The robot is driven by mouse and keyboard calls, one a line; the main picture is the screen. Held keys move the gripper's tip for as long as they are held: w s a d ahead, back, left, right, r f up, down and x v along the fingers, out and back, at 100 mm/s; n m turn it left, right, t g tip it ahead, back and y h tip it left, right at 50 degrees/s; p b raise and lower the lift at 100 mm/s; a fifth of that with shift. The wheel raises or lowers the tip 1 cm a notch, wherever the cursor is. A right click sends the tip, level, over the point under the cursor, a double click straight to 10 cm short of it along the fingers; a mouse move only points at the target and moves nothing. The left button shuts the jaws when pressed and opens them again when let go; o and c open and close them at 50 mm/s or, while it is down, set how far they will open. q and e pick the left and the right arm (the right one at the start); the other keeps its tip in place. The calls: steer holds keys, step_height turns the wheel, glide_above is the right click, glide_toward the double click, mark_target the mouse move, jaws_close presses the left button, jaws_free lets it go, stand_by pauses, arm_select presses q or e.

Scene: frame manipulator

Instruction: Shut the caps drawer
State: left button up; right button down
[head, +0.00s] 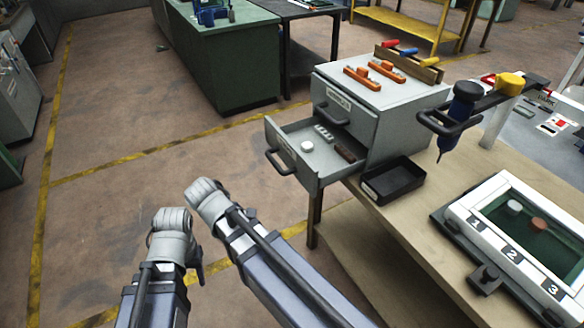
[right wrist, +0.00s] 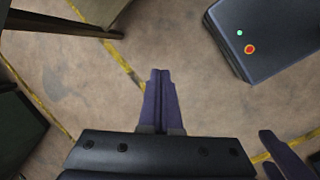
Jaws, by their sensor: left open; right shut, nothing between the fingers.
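The grey drawer cabinet (head: 395,100) stands on the wooden bench. Its lower drawer (head: 292,172) is pulled well out toward the left, with a dark handle (head: 278,162) on its front. Inside lie a white round cap (head: 307,146), several small pale pieces (head: 323,132) and a dark piece (head: 345,152). The upper drawer is shut; its label is too small to read surely. My left gripper (head: 199,268) is mostly hidden behind my arms, low and left of the drawer, apart from it. My right gripper (right wrist: 160,78) is shut and empty above the floor.
A black open tray (head: 393,181) sits beside the cabinet. Orange-handled items (head: 375,74) lie on top of it. A blue tool (head: 460,110) hangs in a holder to the right. A numbered frame (head: 515,235) lies on the bench. Floor left of the drawer is clear.

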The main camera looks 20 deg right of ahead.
mark_target(350, 155)
arm_select(q)
step_height(350, 155, up, 7)
steer(key=p, duration=0.7)
arm_select(e)
steer(key=w+d+r+n+h, duration=0.5)
steer(key=w+d+r+n, duration=0.4)
steer(key=r, duration=0.3)
arm_select(q)
step_height(350, 155, down, 6)
steer(key=b, duration=0.7)
steer(key=shift+f, duration=0.25)
arm_select(e)
steer(key=shift+n, duration=0.3)
steer(key=shift+w+d+f, duration=0.35)
steer(key=shift+d+f, duration=0.7)
steer(key=shift+d, duration=0.7)
steer(key=shift+w+d+f, duration=0.3)
steer(key=shift+d+f, duration=0.8)
steer(key=shift+d, duration=0.65)
steer(key=shift+w+d+f, duration=0.35)
steer(key=shift+d+f, duration=0.7)
steer(key=shift+d, duration=0.7)
